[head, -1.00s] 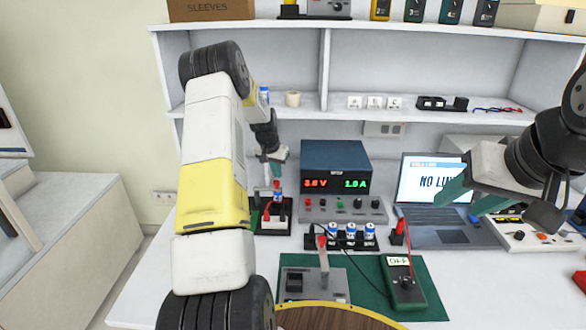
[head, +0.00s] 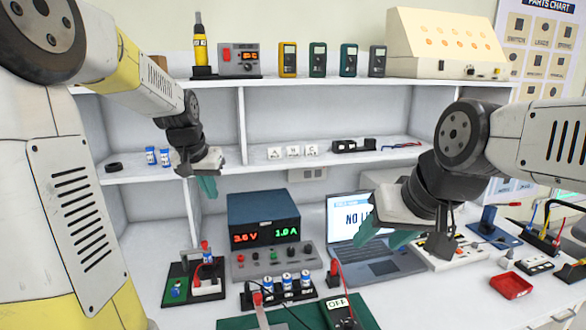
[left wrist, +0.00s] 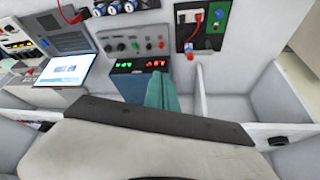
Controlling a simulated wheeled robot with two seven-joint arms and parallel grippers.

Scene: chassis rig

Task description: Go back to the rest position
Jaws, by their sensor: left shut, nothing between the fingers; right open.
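My left gripper (head: 207,187) hangs in front of the shelf's lower board, above and left of the power supply. Its teal fingers are shut with nothing between them; they also show in the left wrist view (left wrist: 162,90). My right gripper (head: 388,238) is in front of the laptop (head: 378,268), its teal fingers apart and empty, partly hidden by its own wrist. Both grippers are clear of the bench top.
The power supply (head: 264,222) reads 3.6 V and 1.0 A. A holder with several blue-white cells (head: 288,280), a multimeter (head: 341,311) marked OFF and a black board (head: 178,283) stand on the bench. A red tray (head: 511,285) lies at right. Shelves (head: 345,160) rise behind.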

